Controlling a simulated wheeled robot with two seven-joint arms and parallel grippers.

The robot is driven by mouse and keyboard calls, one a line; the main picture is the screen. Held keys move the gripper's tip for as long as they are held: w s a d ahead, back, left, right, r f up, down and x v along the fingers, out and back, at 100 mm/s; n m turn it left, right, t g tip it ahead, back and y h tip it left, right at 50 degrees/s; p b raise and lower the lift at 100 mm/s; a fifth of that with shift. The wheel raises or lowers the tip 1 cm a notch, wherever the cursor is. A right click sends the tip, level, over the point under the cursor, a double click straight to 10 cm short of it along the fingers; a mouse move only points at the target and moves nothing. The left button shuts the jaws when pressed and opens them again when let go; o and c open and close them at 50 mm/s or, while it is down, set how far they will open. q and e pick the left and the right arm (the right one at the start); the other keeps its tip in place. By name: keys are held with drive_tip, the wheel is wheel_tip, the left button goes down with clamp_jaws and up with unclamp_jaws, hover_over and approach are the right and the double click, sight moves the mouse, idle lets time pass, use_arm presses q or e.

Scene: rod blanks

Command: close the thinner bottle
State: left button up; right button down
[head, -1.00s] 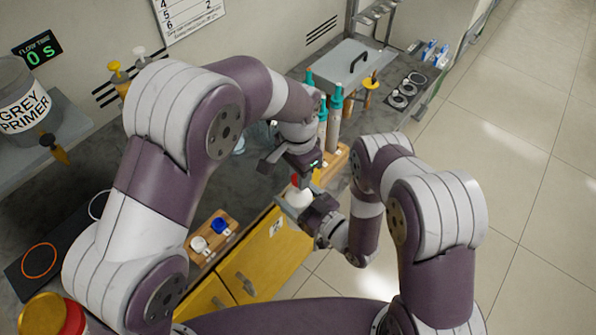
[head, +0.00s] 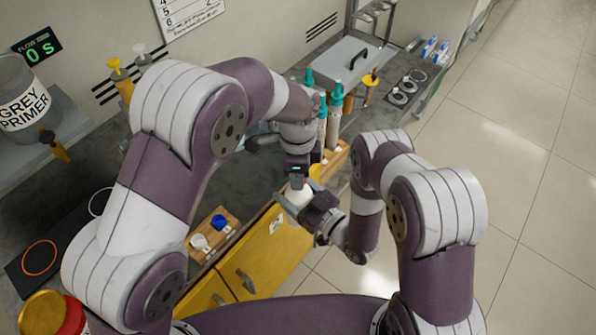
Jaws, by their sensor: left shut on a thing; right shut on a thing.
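My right gripper (head: 308,206) is shut on a white bottle (head: 297,195), held upright or nearly so over the front edge of the bench. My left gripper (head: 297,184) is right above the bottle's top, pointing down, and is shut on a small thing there. That thing looks like a red cap but is now mostly hidden by the fingers. I cannot tell how far the cap sits on the neck.
A wooden block with a white cap (head: 199,242) and a blue cap (head: 218,222) lies at the bench's front edge. Teal-topped bottles (head: 335,118) stand behind my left gripper. A grey lidded box (head: 351,63) and a grey primer tank (head: 22,100) stand farther back.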

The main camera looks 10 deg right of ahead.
use_arm(q)
drive_tip(key=m, duration=0.4)
drive_tip(key=shift+m, duration=0.3)
drive_tip(key=m, duration=0.8)
drive_tip(key=shift+w, duration=0.1)
drive_tip(key=m, duration=0.3)
drive_tip(key=shift+d, duration=0.1)
drive_tip(key=m, duration=0.5)
drive_tip(key=shift+m, duration=0.3)
drive_tip(key=o, duration=1)
